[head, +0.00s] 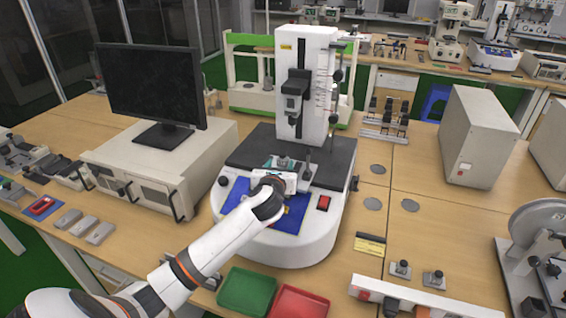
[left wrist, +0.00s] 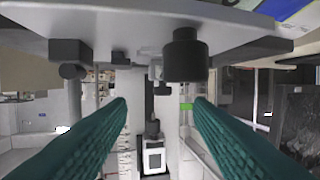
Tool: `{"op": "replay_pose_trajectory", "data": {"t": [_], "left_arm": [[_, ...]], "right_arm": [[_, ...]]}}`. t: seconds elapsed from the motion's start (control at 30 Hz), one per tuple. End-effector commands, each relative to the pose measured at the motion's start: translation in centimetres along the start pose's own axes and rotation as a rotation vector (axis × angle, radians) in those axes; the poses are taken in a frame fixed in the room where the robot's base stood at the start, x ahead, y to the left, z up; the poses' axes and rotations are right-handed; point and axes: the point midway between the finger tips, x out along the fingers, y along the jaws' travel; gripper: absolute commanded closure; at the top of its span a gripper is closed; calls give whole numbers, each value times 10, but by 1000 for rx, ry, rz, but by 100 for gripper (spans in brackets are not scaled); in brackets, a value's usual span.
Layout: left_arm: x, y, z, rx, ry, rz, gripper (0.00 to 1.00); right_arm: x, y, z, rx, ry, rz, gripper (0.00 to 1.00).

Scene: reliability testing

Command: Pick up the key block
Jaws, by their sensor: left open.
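A white testing machine (head: 311,80) stands on the bench with a dark top, a blue mat (head: 290,220) and a red switch (head: 323,203) at its front. My left gripper (head: 283,163) reaches over the mat to the machine's middle, below its hanging head (head: 293,90). In the left wrist view its two teal fingers (left wrist: 160,102) are wide apart with nothing held between them. A small yellowish piece (head: 286,209) shows on the mat beside my wrist; I cannot tell whether it is the key block. My arm hides part of the mat. My right gripper is not in view.
A monitor (head: 154,85) on a beige instrument (head: 150,170) stands left. Green (head: 246,291) and red (head: 299,303) trays lie in front. A beige box (head: 478,135) stands right. A long white bar (head: 425,299) lies front right.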

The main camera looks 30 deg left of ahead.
Motion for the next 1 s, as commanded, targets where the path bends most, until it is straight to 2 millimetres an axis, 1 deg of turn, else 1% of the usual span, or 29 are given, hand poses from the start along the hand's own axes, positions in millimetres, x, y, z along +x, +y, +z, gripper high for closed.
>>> {"op": "replay_pose_trajectory", "data": {"t": [0.03,0.17,0.37,0.5,0.6,0.8,0.83,0.87,1.0], "left_arm": [[5,0,0,-2,-1,0,53],[12,0,-1,-3,-1,0,53],[39,-3,-5,-6,-3,-1,53],[56,-3,-4,-4,-1,0,53],[60,-3,-3,-3,-1,1,53],[61,-3,-3,-3,0,1,53],[61,-3,-3,-3,0,1,55],[61,-3,-3,-3,-1,1,60],[60,-3,-3,-3,-1,1,83]], "right_arm": [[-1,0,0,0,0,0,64],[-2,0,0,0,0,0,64],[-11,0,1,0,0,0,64],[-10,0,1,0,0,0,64],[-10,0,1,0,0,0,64],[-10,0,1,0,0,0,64],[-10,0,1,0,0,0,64],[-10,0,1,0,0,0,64],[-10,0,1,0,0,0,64]]}}
